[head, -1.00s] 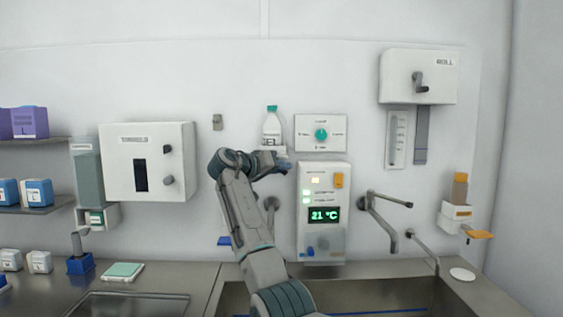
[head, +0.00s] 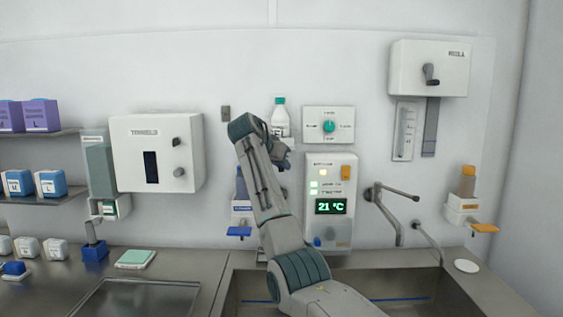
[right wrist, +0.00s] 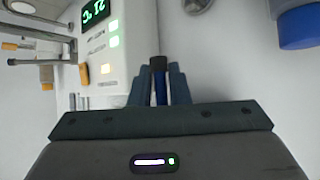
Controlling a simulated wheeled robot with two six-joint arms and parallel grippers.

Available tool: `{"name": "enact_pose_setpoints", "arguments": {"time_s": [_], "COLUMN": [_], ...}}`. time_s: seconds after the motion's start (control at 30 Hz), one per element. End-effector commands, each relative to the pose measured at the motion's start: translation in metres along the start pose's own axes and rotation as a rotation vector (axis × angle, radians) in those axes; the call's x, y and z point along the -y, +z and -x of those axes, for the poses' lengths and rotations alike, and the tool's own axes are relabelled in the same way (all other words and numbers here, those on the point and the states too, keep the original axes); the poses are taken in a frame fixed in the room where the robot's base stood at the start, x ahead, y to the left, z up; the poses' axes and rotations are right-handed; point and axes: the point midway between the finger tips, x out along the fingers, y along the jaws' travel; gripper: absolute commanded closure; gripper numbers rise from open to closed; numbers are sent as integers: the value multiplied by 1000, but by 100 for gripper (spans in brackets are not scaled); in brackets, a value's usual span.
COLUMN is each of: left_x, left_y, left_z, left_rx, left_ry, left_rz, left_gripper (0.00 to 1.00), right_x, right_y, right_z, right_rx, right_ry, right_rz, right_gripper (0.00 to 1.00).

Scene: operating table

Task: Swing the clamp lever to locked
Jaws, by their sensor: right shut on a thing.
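My right gripper (head: 284,155) is in front of the wall, just below the clear bottle with the teal cap (head: 280,120) and left of the white panel. In the right wrist view its fingers (right wrist: 160,88) are closed on a narrow dark blue bar with a black end (right wrist: 159,64), which I take for the clamp lever. The bar lies beside the panel, and its other end is hidden by the gripper. In the head view the arm and gripper hide the lever. My left gripper is not in view.
The white panel (head: 343,172) reading 21 °C is close on the gripper's right. A blue-levered dispenser (head: 239,231) hangs below left, and a dial box (head: 347,125) is above right. A grey tap (head: 385,205) stands over the sink. The wall left of the arm is partly clear.

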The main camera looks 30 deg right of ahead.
Motion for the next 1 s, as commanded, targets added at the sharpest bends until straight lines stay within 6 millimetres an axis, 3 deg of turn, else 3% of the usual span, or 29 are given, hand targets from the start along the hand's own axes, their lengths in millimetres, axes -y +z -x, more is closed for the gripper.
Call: {"name": "enact_pose_setpoints", "arguments": {"time_s": [0.53, 0.57, 0.63, 1.0], "left_x": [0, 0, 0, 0], "left_y": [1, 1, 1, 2], "left_z": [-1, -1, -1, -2], "left_rx": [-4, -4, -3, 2], "left_ry": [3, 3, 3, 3], "left_rz": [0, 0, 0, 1], "left_gripper": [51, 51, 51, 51], "right_x": [1, 1, 1, 1], "right_y": [0, 0, 0, 0], "right_z": [1, 1, 1, 5], "right_rx": [12, 12, 12, 12], "right_ry": [-14, -14, -13, -13], "right_rz": [-16, -16, -16, -16], "right_gripper": [100, 78, 64, 62]}}
